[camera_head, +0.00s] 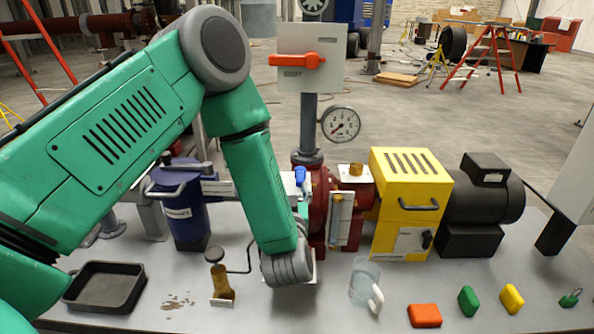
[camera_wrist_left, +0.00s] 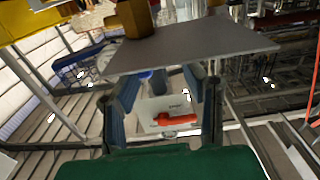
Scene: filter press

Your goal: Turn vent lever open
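A blue lever (camera_head: 300,176) stands by the red pump body, just right of my left forearm. A blue piece, probably this lever, shows partly behind a grey plate in the left wrist view (camera_wrist_left: 145,75). An orange lever (camera_head: 297,61) lies level on a white panel (camera_head: 325,78) marked OFF; it also shows farther off in the wrist view (camera_wrist_left: 177,120). I cannot tell which is the vent lever. My left gripper (camera_wrist_left: 166,82) is open, its fingers apart with nothing clearly between them. In the head view my arm hides most of it. My right gripper is not in view.
The red pump (camera_head: 318,200), yellow housing (camera_head: 410,180) and pressure gauge (camera_head: 340,124) stand close on the right. A brass hex fitting (camera_wrist_left: 135,18) and grey plate (camera_wrist_left: 190,45) crowd the fingers. A clear jug (camera_head: 364,280) and brown-gold bottle (camera_head: 220,282) stand in front.

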